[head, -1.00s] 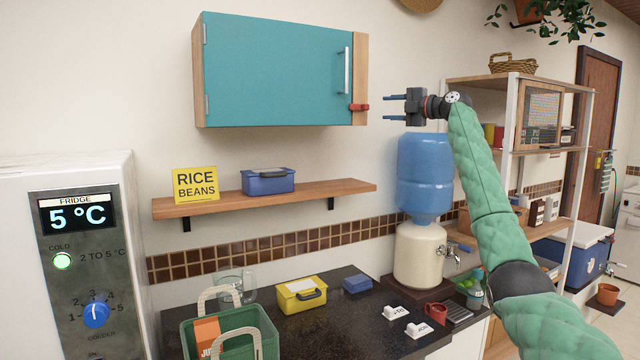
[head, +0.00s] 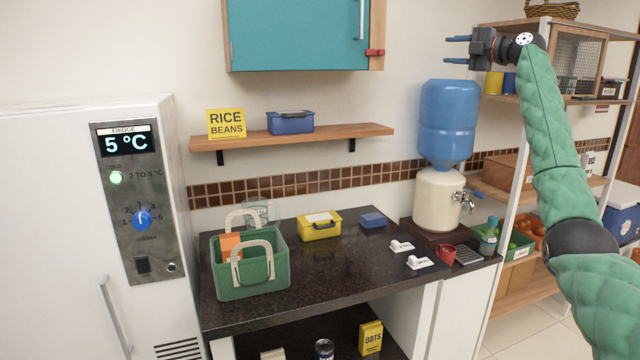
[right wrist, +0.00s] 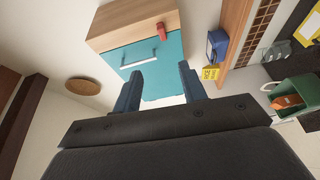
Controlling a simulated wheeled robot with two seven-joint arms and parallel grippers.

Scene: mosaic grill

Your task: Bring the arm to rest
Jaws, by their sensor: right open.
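My right arm comes in from the right of the head view, in a green padded sleeve. Its gripper (head: 458,50) is raised in front of the wall, right of the teal wall cabinet (head: 298,38) and above the blue water jug (head: 448,120). The two blue fingers point left, stand apart and hold nothing. In the right wrist view the fingers (right wrist: 158,92) are spread, with the teal cabinet door (right wrist: 150,65) beyond them. The cabinet door is shut, with a red latch (head: 375,53) at its lower right. My left gripper is not in view.
A shelf (head: 350,133) holds a blue lunchbox (head: 290,123) and a rice and beans sign (head: 226,123). The dark counter (head: 330,265) bears a green basket (head: 250,275) and a yellow box (head: 319,228). A fridge (head: 60,220) stands left, open shelving (head: 500,185) right.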

